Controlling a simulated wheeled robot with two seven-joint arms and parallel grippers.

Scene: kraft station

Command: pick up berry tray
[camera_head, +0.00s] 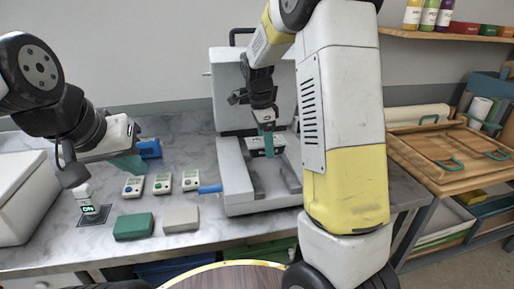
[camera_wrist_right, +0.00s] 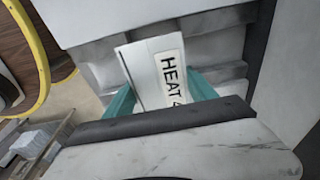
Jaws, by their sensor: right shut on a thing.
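No tray holding berries can be made out. A wooden tray with teal handles (camera_head: 440,158) lies at the right; its contents do not show. My right gripper (camera_head: 268,137) reaches down into the white press-like machine (camera_head: 237,190). Its teal fingers are shut on a white block labelled "HEAT" (camera_wrist_right: 150,75), one finger on each side in the right wrist view. The block also shows at the machine in the head view (camera_head: 256,147). My left gripper (camera_head: 127,163) hangs above the left counter, with its teal fingertips seen edge-on and their gap hidden.
On the grey counter stand a white device marked "ON" (camera_head: 87,203), several small meters (camera_head: 162,184), a green block (camera_head: 134,226), a beige block (camera_head: 181,219) and a white box (camera_head: 22,195). Bottles (camera_head: 428,16) stand on the shelf. A round wooden top (camera_head: 225,279) is in front.

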